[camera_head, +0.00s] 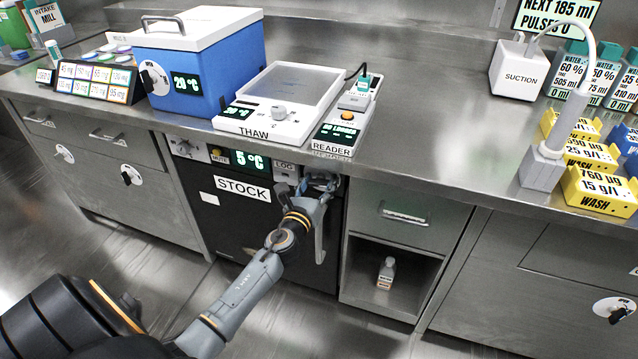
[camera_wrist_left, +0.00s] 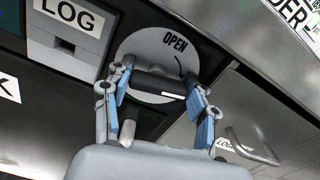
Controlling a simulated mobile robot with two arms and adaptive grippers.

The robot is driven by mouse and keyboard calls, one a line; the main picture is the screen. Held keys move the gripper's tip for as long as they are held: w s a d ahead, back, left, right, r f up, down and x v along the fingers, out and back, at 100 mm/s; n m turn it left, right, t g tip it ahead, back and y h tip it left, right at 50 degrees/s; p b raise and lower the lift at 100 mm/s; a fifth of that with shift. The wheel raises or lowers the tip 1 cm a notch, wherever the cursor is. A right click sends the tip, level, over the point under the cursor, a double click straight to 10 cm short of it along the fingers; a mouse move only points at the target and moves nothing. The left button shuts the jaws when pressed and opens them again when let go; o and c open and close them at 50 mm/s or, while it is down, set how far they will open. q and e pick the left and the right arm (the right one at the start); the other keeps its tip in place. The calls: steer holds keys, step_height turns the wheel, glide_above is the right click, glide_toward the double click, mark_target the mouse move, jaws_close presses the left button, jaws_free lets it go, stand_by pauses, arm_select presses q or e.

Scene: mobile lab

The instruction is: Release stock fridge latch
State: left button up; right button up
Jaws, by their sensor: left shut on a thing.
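The stock fridge (camera_head: 230,225) is a black-doored unit under the counter, with a STOCK label and a 5 °C display. Its door looks closed. Its latch is a black bar (camera_wrist_left: 158,84) on a round white plate (camera_wrist_left: 146,48) marked OPEN with a curved arrow. My left gripper (camera_head: 320,183) is at the upper right of the fridge front and hides most of the latch in the head view. In the left wrist view my left gripper (camera_wrist_left: 160,95) has its fingers on both sides of the black bar, shut on it. My right gripper is not in view.
A grey vertical door handle (camera_head: 320,240) stands just below my left gripper. The LOG slot (camera_head: 285,169) is left of the latch. A drawer (camera_head: 405,215) and an open cubby with a small bottle (camera_head: 386,272) are to the right. The counter edge overhangs above.

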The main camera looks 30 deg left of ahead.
arm_select(q)
steer(key=shift+n, duration=0.9)
steer(key=n, duration=0.3)
steer(key=shift+a+n, duration=0.15)
steer(key=shift+n, duration=0.25)
steer(key=n, duration=0.3)
steer(key=shift+n, duration=0.3)
steer(key=n, duration=0.2)
steer(key=shift+s+a+n, duration=0.1)
steer(key=shift+n, duration=0.2)
steer(key=n, duration=0.2)
steer(key=shift+n, duration=0.3)
steer(key=shift+f+n, duration=0.1)
steer(key=shift+n, duration=0.5)
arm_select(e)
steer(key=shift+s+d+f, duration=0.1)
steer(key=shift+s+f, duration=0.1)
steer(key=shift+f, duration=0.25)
